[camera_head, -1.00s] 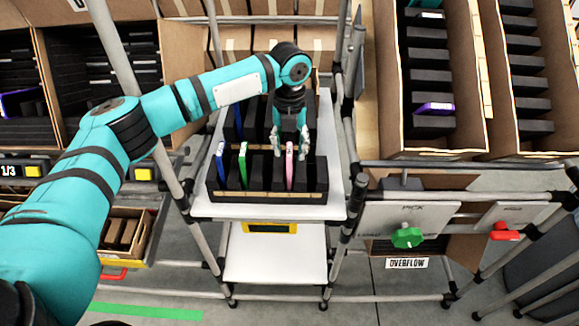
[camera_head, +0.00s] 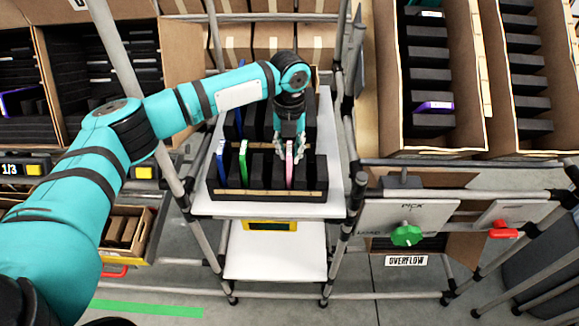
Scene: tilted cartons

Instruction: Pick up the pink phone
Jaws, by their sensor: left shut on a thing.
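The pink phone (camera_head: 290,165) stands upright in a slot of the black slotted rack (camera_head: 260,203) on the cart's white top. My left gripper (camera_head: 291,153) comes down from above with its fingers on either side of the phone's top part. It is shut on the pink phone, which still stands among the black dividers. The phone's lower part is hidden in the rack. My right gripper is not in view.
A green phone (camera_head: 243,163) and a blue phone (camera_head: 221,162) stand left in the same rack. Grey cart posts (camera_head: 345,190) rise close by. Tilted cartons (camera_head: 430,85) stand at right and at left.

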